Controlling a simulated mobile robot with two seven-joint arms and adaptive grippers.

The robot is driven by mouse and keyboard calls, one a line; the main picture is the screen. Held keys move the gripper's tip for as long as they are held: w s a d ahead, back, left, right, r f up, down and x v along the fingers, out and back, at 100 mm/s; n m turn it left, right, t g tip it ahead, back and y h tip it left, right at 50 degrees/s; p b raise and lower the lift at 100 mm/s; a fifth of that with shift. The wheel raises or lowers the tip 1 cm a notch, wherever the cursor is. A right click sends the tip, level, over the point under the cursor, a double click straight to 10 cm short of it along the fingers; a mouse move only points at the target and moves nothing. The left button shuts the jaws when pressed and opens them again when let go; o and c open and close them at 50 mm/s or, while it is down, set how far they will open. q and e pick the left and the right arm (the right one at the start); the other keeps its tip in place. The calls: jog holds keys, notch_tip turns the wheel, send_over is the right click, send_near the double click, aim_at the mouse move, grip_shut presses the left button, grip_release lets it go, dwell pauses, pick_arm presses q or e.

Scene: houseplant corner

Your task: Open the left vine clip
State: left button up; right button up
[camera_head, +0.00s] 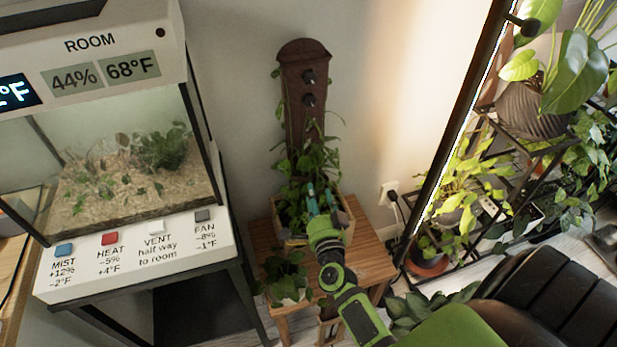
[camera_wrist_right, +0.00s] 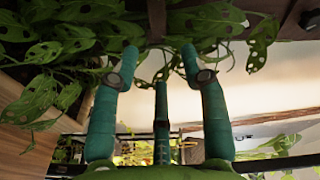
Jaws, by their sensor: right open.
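A tall brown board (camera_head: 300,115) with a rounded top rises from a wooden planter (camera_head: 348,212), with vines up its lower part. Two dark clip-like fittings sit on it, an upper one (camera_head: 308,77) and a lower one (camera_head: 308,99). Neither stands clearly left of the other, and I cannot tell whether they are open. One dark fitting (camera_wrist_right: 310,20) shows at the upper right in the right wrist view. My right gripper (camera_head: 319,194) is open among the planter's leaves, below both fittings. In the wrist view its teal fingers (camera_wrist_right: 160,54) are apart with leaves beyond them. My left gripper is not in view.
A small potted plant (camera_head: 287,276) shares the wooden stool (camera_head: 370,262) with the planter. A terrarium (camera_head: 130,180) on a labelled stand is at left. A dark frame with a light strip (camera_head: 462,130) and a plant rack stand at right. The wall around the upper board is clear.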

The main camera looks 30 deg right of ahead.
aim_at(313, 173)
jog(key=x, duration=0.7)
jog(key=shift+d, duration=0.15)
jog(key=shift+s+r, duration=0.1)
grip_shut()
jog(key=shift+r, duration=0.1)
